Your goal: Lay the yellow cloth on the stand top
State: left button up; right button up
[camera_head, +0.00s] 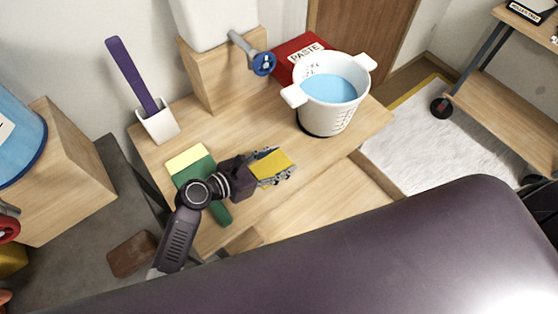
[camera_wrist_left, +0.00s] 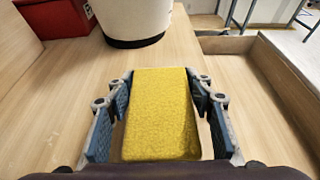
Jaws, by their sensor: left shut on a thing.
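The yellow cloth (camera_head: 272,165) is a small, flat, rectangular piece with a rough surface. It also shows in the left wrist view (camera_wrist_left: 160,115), between the blue-padded fingers. My left gripper (camera_head: 273,167) is shut on it, one finger along each side edge, over the front part of the wooden stand top (camera_head: 232,133). I cannot tell whether the cloth touches the wood. A bare part of the top also shows in the left wrist view (camera_wrist_left: 60,95). My right gripper is not in view.
A white pot (camera_head: 332,100) of blue liquid stands at the back right of the top, by a red PASTE box (camera_head: 296,52). A green-handled brush (camera_head: 197,170) lies left of my gripper. A white holder (camera_head: 158,124) with a purple tool stands at the back left.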

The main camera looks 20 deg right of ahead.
pick_arm(q)
jog(key=shift+r, duration=0.1)
jog(key=shift+f, duration=0.2)
jog(key=o, duration=1.1)
jog(key=shift+o, duration=0.2)
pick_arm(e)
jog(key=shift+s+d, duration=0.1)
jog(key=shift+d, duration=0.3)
pick_arm(q)
jog(key=shift+r, duration=0.25)
jog(key=shift+s+a, duration=0.15)
jog(key=shift+a, duration=0.15)
jog(key=v, duration=1.1)
jog(key=shift+a+r, duration=0.1)
jog(key=shift+a, duration=0.05)
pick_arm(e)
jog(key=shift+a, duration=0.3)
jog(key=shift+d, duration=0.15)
